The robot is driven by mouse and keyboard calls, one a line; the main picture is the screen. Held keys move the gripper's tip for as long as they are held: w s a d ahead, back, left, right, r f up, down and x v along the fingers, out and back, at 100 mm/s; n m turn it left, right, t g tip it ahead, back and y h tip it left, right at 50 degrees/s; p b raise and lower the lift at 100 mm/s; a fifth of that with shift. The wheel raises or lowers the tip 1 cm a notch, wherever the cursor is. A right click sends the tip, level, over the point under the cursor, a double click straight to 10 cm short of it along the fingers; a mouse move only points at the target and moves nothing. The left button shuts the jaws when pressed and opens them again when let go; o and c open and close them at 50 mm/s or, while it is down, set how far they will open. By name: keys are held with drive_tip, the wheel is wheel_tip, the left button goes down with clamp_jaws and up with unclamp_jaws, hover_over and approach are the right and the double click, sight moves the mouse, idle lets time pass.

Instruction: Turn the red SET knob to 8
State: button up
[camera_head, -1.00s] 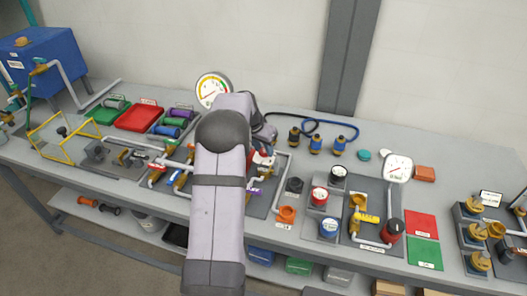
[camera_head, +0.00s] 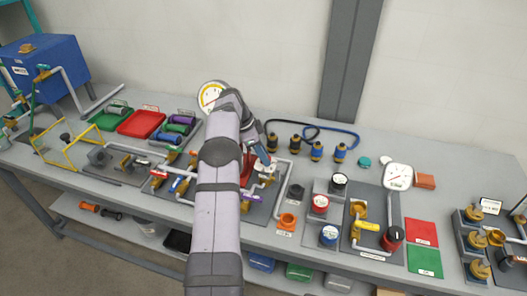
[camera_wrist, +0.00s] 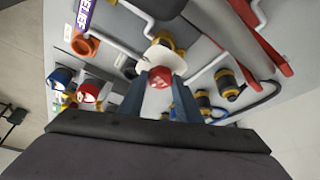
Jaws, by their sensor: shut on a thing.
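The red SET knob (camera_wrist: 159,75) sits in front of a round white dial plate (camera_wrist: 160,58) in the wrist view. A pale mark shows on its face, but I cannot read the number it points to. My gripper (camera_wrist: 157,88) has one blue-grey finger on each side of the knob and is shut on it. In the head view my wrist and gripper are over the middle pump panel, right of my forearm. My arm hides much of that panel there, and I cannot make out the knob clearly.
Red (camera_head: 319,203), black (camera_head: 338,182) and blue (camera_head: 329,234) capped parts stand right of the panel. Several blue and black fittings (camera_head: 316,150) and a blue hose (camera_head: 335,137) lie behind. White pipes (camera_wrist: 123,40) run close to the knob. A white gauge (camera_head: 398,176) stands further right.

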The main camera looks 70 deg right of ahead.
drive_tip(key=shift+d+m+p, duration=0.1)
drive_tip(key=shift+m+p, duration=0.3)
drive_tip(key=shift+m, duration=0.1)
drive_tip(key=o, duration=1)
drive_tip(key=shift+b+v, duration=0.35)
drive_tip(key=shift+v, duration=3.35)
drive_tip(key=shift+o, duration=0.3)
drive_tip(key=shift+d, duration=0.1)
